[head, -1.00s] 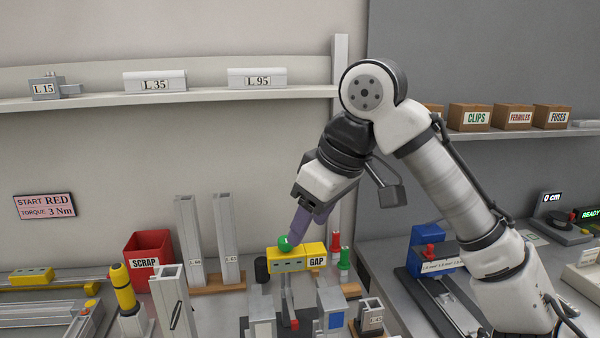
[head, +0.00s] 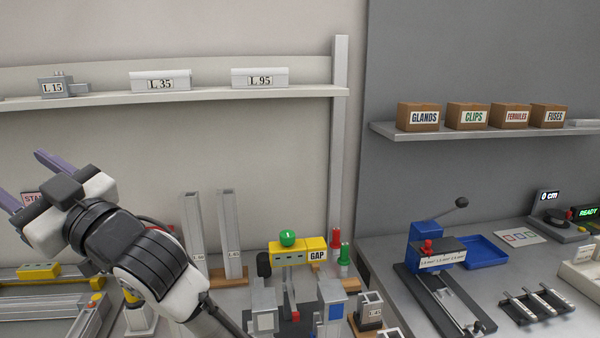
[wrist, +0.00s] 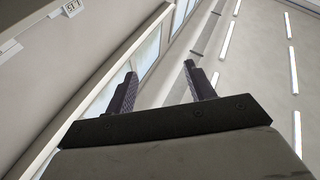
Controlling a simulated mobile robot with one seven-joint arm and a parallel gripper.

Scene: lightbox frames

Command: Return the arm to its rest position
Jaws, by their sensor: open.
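My gripper (head: 24,182) is at the left of the head view, raised in front of the wall and pointing up and left. Its two purple fingers are apart with nothing between them. In the wrist view the fingers (wrist: 160,85) also stand apart and empty, facing the ceiling lights and upper wall. My arm is folded low at the left and covers the red scrap bin and part of the START sign (head: 32,197).
A yellow GAP fixture (head: 290,257) with a green button (head: 287,238) stands on the bench, with upright profiles (head: 232,235) beside it. A shelf (head: 200,97) runs above. A blue press (head: 436,250) and blue tray (head: 482,250) stand at right.

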